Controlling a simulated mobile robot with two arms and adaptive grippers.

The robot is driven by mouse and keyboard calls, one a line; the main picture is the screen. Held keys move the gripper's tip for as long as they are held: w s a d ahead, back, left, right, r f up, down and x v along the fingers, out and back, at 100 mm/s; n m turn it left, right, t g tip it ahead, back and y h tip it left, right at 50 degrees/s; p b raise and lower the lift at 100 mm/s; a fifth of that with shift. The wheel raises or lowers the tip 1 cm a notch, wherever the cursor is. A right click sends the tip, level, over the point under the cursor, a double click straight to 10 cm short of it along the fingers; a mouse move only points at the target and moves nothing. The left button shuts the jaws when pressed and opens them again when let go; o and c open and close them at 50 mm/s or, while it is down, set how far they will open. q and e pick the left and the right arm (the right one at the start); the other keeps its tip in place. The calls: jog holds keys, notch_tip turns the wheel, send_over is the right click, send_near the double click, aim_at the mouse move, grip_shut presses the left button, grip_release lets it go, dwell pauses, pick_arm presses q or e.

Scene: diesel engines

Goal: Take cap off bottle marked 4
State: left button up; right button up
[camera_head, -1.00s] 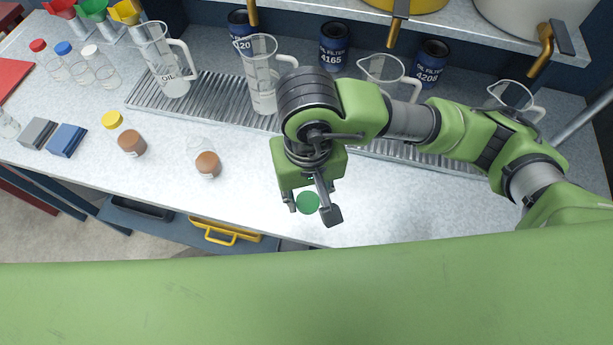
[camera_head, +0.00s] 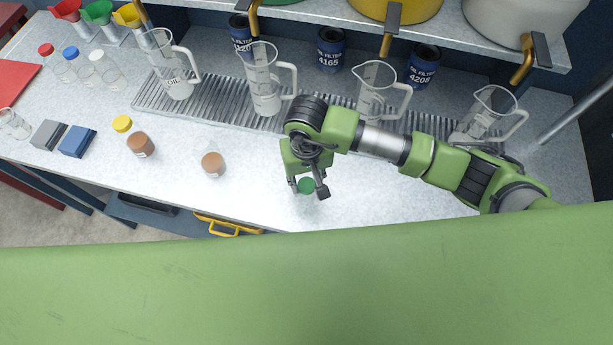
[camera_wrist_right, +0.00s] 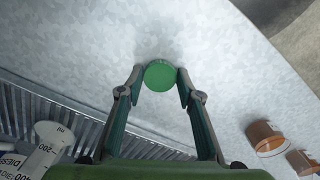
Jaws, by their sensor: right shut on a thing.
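My right gripper (camera_head: 308,190) is over the right part of the bench and shut on a green cap (camera_head: 306,186). In the right wrist view the round green cap (camera_wrist_right: 160,75) sits between the two fingertips. I cannot tell whether it touches the bench. A clear bottle with brown liquid (camera_head: 213,164) stands on the bench to the left of the gripper, with no cap on it. The bottle markings are too small to read. My left gripper is not in view.
Several clear measuring jugs (camera_head: 264,85) stand on a ribbed drain grate (camera_head: 215,105) behind. Oil filters (camera_head: 331,50) stand behind the jugs. Blue and grey blocks (camera_head: 77,142) and capped bottles are at the left. The bench front around the gripper is clear.

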aim_at(306, 184)
jog(key=shift+f, duration=0.2)
jog(key=o, duration=1.2)
jog(key=shift+o, duration=0.2)
jog(key=shift+r, duration=0.15)
jog(key=shift+r, duration=0.15)
notch_tip(306, 184, up, 12)
jog(key=b, duration=0.4)
